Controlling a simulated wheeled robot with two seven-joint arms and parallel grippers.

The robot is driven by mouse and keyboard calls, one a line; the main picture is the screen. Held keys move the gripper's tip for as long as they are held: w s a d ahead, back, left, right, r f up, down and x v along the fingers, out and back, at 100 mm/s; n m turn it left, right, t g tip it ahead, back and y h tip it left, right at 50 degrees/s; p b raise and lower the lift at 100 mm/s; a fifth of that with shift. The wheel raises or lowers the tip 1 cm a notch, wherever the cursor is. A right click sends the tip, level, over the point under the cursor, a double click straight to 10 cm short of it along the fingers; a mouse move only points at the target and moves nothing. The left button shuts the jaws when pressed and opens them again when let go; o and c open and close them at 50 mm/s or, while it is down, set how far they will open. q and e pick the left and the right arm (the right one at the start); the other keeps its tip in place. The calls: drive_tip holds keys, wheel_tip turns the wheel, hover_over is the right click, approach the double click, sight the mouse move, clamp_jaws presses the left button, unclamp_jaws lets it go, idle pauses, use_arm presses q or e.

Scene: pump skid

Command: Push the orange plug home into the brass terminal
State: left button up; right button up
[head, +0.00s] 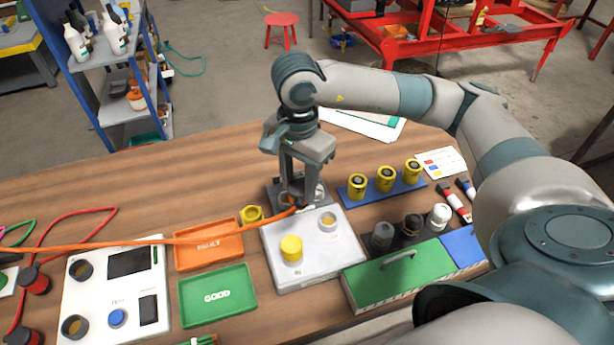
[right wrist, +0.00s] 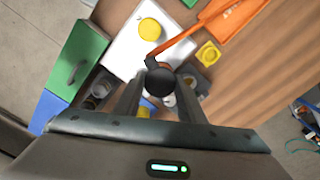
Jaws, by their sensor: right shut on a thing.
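My right gripper (head: 297,200) points down and is shut on the plug at the end of the orange cable (head: 150,243). In the right wrist view the plug shows as a dark round body (right wrist: 160,82) between the fingertips, with the orange cable leaving its side. The plug is over the back edge of the white box (head: 300,273), by a dark grey block (right wrist: 203,80). A brass-coloured round fitting (head: 327,220) sits on the white box, right of the plug. I cannot tell whether the plug touches a terminal; its lower end is hidden. My left gripper is not in view.
A yellow cap (head: 291,248) stands on the white box. An orange tray (head: 208,250) and a green GOOD tray (head: 217,296) lie left. A blue rack with yellow parts (head: 385,188) and a green case (head: 398,277) lie right. The cable crosses the orange tray.

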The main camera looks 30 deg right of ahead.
drive_tip(key=n, duration=0.1)
drive_tip(key=a+r+n+p, duration=0.1)
drive_tip(key=n, duration=0.1)
drive_tip(key=a+n, duration=0.1)
drive_tip(key=shift+s+r+n, duration=0.15)
drive_tip(key=shift+r+n, duration=0.15)
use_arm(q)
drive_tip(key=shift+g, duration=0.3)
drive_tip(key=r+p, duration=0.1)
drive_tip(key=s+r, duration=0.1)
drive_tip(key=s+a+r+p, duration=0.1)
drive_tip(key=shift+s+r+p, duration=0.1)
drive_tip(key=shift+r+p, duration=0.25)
use_arm(e)
drive_tip(key=a+n, duration=0.1)
drive_tip(key=n, duration=0.2)
drive_tip(key=a+r+n, duration=0.1)
drive_tip(key=n, duration=0.2)
drive_tip(key=a+r+n, duration=0.1)
drive_tip(key=n, duration=0.2)
drive_tip(key=shift+s+a+r+n, duration=0.1)
drive_tip(key=shift+s+a+n, duration=0.05)
drive_tip(key=shift+s+n, duration=0.2)
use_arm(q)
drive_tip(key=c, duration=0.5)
